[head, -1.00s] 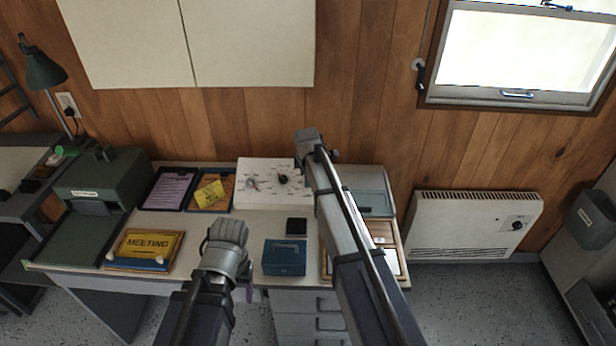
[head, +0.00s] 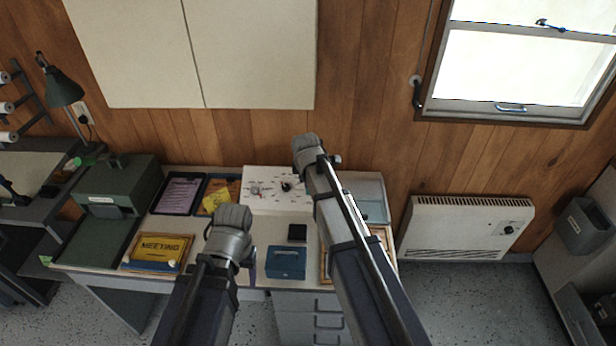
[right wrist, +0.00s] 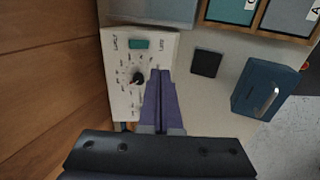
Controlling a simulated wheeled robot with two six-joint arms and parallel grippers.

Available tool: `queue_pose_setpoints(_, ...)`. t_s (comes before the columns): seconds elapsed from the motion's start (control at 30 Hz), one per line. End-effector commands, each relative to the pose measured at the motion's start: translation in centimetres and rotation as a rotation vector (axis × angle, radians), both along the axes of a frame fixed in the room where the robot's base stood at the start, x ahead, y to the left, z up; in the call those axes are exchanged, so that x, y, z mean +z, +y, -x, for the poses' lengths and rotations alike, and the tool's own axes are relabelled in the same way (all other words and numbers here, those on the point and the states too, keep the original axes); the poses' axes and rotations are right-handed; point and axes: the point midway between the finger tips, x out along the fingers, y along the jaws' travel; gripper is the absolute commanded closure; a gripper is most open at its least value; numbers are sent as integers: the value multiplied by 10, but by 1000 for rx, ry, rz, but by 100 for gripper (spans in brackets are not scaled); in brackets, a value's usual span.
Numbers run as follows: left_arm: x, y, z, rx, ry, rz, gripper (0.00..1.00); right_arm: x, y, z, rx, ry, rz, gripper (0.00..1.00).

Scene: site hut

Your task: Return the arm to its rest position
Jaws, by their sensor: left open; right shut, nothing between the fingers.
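My left arm comes up from the bottom of the head view. A sliver of the left gripper's purple finger (head: 251,267) shows past the wrist, left of the blue cash box (head: 287,261); the wrist hides the rest. My right arm reaches over the desk to the back. Its gripper is hidden in the head view. In the right wrist view the right gripper (right wrist: 160,73) is shut and empty, its purple fingertips beside the black knob (right wrist: 138,78) of the white control panel (right wrist: 118,100). I cannot tell whether they touch the panel.
On the desk are a dark square pad (head: 297,233), a yellow MEETING sign (head: 158,250), dark document trays (head: 178,193) and a green machine (head: 115,190). A white heater (head: 465,228) is on the wall at right. The floor right of the desk is clear.

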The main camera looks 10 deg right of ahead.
Motion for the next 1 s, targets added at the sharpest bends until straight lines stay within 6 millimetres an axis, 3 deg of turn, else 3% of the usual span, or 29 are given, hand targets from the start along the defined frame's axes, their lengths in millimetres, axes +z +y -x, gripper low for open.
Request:
queue_pose_setpoints(0.47,0,0,0,0,0,0,33,0,1,1,-1,1,-1,100)
queue_pose_setpoints(0.57,0,0,0,0,0,0,33,-1,9,13,-31,12,-18,100)
queue_pose_setpoints(0.67,0,0,0,0,0,0,33,-5,32,50,-133,48,-64,100)
queue_pose_setpoints(0.8,0,0,0,0,0,0,33,-11,72,125,-373,128,-139,100)
queue_pose_setpoints(1.0,0,0,0,0,0,0,33,-15,105,221,-712,218,-175,100)
